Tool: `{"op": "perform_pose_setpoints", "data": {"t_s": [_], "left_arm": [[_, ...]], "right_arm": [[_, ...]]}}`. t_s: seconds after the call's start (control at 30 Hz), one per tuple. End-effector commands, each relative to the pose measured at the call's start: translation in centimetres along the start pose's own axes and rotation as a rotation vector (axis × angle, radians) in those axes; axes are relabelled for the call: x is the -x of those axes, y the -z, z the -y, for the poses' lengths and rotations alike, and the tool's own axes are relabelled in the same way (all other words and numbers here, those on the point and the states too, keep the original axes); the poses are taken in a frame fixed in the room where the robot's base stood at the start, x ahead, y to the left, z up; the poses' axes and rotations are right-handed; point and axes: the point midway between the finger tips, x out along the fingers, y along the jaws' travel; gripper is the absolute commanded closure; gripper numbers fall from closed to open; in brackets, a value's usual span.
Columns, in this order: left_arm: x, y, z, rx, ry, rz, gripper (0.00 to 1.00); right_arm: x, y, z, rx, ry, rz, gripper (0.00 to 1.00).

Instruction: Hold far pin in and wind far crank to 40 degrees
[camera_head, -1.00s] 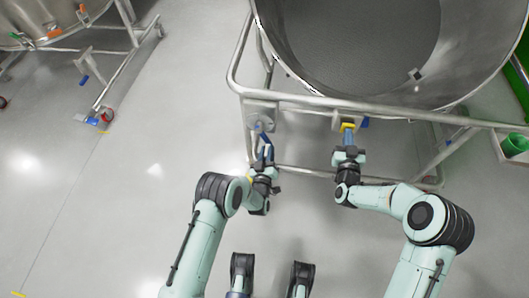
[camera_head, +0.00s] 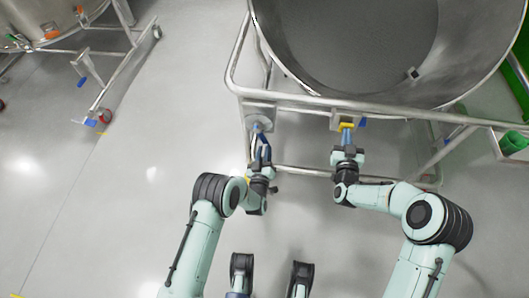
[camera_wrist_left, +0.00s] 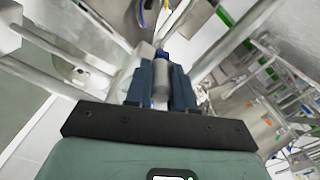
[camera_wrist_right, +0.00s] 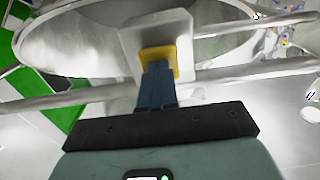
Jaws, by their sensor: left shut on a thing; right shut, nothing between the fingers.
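The far crank (camera_head: 257,125) sits on a bracket under the rail of the large steel bin, left of the pin. My left gripper (camera_head: 264,150) is shut on the crank's handle. In the left wrist view the grey cylindrical handle (camera_wrist_left: 161,90) stands between the two blue fingers, with a blue part at its far end. The yellow pin housing (camera_head: 346,125) is on a plate under the same rail. My right gripper (camera_head: 347,135) is shut and empty, its fingertips up against the yellow part (camera_wrist_right: 158,54). The pin itself is hidden behind the fingertips, so its depth cannot be seen.
The open steel bin (camera_head: 360,50) fills the upper right, framed by a tubular rail (camera_head: 300,101). A green container (camera_head: 513,142) is at the far right. Another bin frame on castors (camera_head: 125,75) stands at the upper left. The floor between is clear.

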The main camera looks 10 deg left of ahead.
Motion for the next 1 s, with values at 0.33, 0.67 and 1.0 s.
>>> {"op": "perform_pose_setpoints", "data": {"t_s": [0.33,0.67,1.0], "left_arm": [[-0.2,0.5,-0.1,0.001,-0.002,-0.013,1.0],[-0.2,0.4,-0.2,0.002,-0.004,-0.012,1.0],[-0.2,0.4,-0.3,0.002,-0.005,-0.011,1.0]], "right_arm": [[0.0,-0.1,0.1,0.0,0.001,0.003,1.0],[1.8,-0.1,0.1,0.0,0.002,0.003,1.0],[4.6,-0.1,0.1,0.0,0.002,0.003,1.0]]}}
